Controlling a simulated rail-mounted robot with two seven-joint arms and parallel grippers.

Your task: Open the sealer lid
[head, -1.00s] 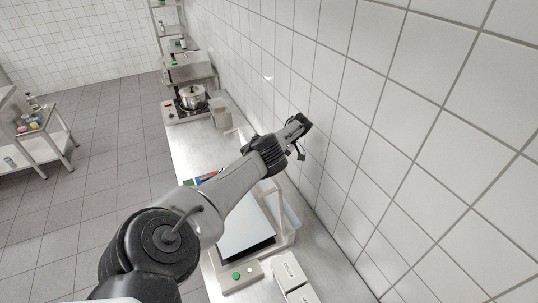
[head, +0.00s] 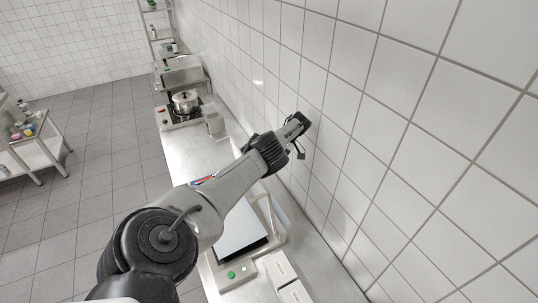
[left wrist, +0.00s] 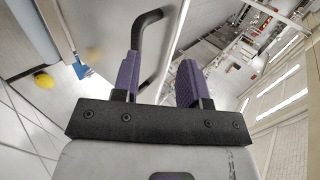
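The sealer (head: 222,273) is a flat metal unit on the counter, with a green button on its front and a pale sheet on top. My left arm crosses above it and hides part of it, including much of the lid area. My left gripper (head: 297,127) is up near the tiled wall, beyond the sealer. In the left wrist view its two purple-padded fingers (left wrist: 156,82) are apart. A black curved handle (left wrist: 154,40) runs close to the left finger and into the gap; I cannot tell whether it touches. My right gripper is not in view.
Pale boxes (head: 281,268) stand right of the sealer. A pot (head: 185,101) sits on a hob farther back, with a metal shelf (head: 164,40) behind. The tiled wall (head: 400,130) closes the right side. A side table (head: 38,155) stands left across open floor.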

